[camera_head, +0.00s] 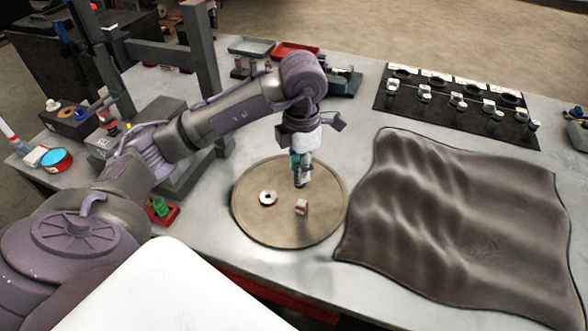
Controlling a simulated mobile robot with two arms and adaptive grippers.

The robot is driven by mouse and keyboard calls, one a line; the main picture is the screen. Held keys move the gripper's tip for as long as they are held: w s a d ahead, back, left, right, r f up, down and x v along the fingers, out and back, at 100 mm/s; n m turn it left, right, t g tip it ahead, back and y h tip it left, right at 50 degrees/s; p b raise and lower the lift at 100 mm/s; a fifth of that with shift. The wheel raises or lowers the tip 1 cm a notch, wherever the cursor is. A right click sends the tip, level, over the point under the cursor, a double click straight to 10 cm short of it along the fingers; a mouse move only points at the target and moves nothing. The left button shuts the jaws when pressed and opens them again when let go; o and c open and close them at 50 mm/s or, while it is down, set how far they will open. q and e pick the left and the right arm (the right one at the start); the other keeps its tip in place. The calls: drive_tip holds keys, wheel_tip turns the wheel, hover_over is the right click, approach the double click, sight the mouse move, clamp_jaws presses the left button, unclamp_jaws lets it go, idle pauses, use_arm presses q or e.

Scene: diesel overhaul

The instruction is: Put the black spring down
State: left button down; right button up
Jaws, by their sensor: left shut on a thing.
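My left gripper (301,168) points straight down over the round tan plate (290,228). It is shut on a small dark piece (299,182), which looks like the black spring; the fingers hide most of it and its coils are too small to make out. The piece hangs near the plate's surface, and I cannot tell whether it touches. My right gripper is not in view.
A crumpled dark cloth (460,225) covers the bench at right. A black mat (450,112) with several metal parts lies behind it. A grey press frame (205,70) stands behind my arm. A green spring (160,206) sits in a red tray at left. The plate's front is bare.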

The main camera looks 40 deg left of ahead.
use_arm(q)
drive_tip(key=w+a+f+p, duration=0.1)
drive_tip(key=w+f, duration=0.1)
drive_tip(key=w+a+f+p, duration=0.1)
drive_tip(key=w+a+f, duration=0.1)
drive_tip(key=f, duration=0.1)
drive_tip(key=w+a+f+p, duration=0.1)
drive_tip(key=w+a+f, duration=0.1)
drive_tip(key=w+f, duration=0.1)
drive_tip(key=shift+a+f+p, duration=0.2)
drive_tip(key=shift+a+p, duration=0.05)
drive_tip(key=shift+p, duration=0.15)
drive_tip(key=shift+f, duration=0.5)
drive_tip(key=shift+f, duration=0.1)
drive_tip(key=c, duration=0.9)
unclamp_jaws()
